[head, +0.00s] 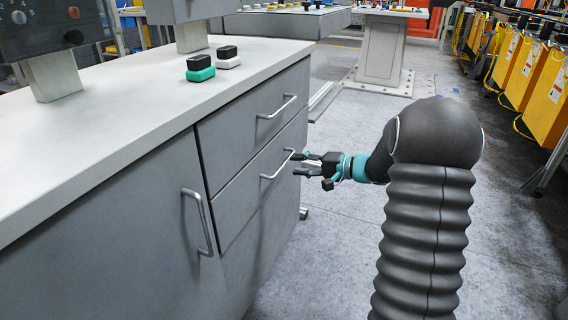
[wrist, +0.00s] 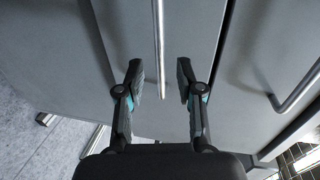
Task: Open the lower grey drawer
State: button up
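The lower grey drawer (head: 245,205) is closed in the cabinet front, with a silver bar handle (head: 277,166) across it. My gripper (head: 300,164) is at the right end of this handle in the head view. In the wrist view my gripper (wrist: 160,80) is open, with one dark finger on each side of the bar handle (wrist: 157,45). The bar's near end lies between the fingertips, and gaps show on both sides. Neither finger visibly touches the bar.
The upper drawer (head: 235,130) is closed above, with its own handle (head: 277,107); that handle also shows in the wrist view (wrist: 296,90). A cabinet door (head: 110,250) is at left. Two buttons, teal (head: 200,74) and white (head: 228,62), stand on the worktop.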

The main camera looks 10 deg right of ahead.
aim_at(286, 163)
jog(key=shift+x, duration=2.75)
jog(key=shift+c, duration=0.3)
grip_shut()
